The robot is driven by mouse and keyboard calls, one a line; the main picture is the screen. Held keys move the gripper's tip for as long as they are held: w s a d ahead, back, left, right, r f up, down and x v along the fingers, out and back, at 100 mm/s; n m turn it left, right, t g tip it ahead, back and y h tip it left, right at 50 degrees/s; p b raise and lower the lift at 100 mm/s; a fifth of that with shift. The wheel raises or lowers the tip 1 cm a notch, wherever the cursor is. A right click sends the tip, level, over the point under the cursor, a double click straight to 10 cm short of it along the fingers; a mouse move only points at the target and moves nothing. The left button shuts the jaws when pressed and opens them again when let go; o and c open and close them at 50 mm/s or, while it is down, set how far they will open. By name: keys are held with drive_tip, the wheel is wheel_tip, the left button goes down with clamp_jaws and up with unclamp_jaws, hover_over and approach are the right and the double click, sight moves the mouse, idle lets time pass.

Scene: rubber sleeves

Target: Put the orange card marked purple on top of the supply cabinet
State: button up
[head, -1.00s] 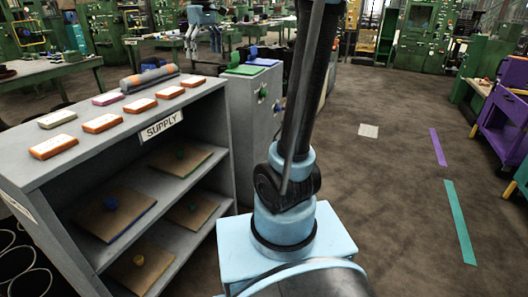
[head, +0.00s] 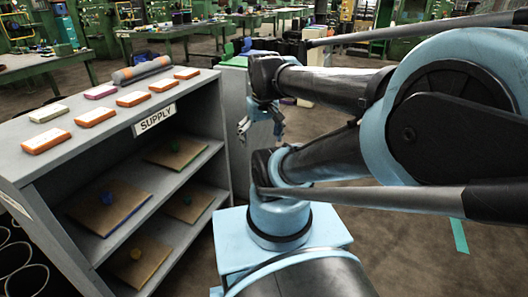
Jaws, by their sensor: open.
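The grey supply cabinet (head: 75,162), with a white SUPPLY label, stands at the left in the head view. Several flat orange-edged cards lie on its top, including a near one (head: 46,140), a middle one (head: 133,98) and a far one (head: 187,73). Their markings are too small to read, so I cannot tell which is marked purple. A pink card (head: 101,92) and a cream card (head: 48,113) lie there too. My gripper (head: 279,126) hangs to the right of the cabinet, apart from it, open, with no card visible in it; my arm partly hides this area.
A grey roll with orange bands (head: 141,70) lies at the back of the cabinet top. The shelves hold several brown boards with coloured knobs (head: 110,207). A grey unit with green and blue tops (head: 234,100) stands beyond the cabinet. My arm covers much of the right.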

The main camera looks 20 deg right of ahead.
drive_tip(key=shift+m, duration=0.5)
drive_tip(key=f, duration=0.1)
drive_tip(key=s+f, duration=0.2)
drive_tip(key=f, duration=0.1)
drive_tip(key=shift+s+d, duration=0.25)
drive_tip(key=shift+d, duration=0.15)
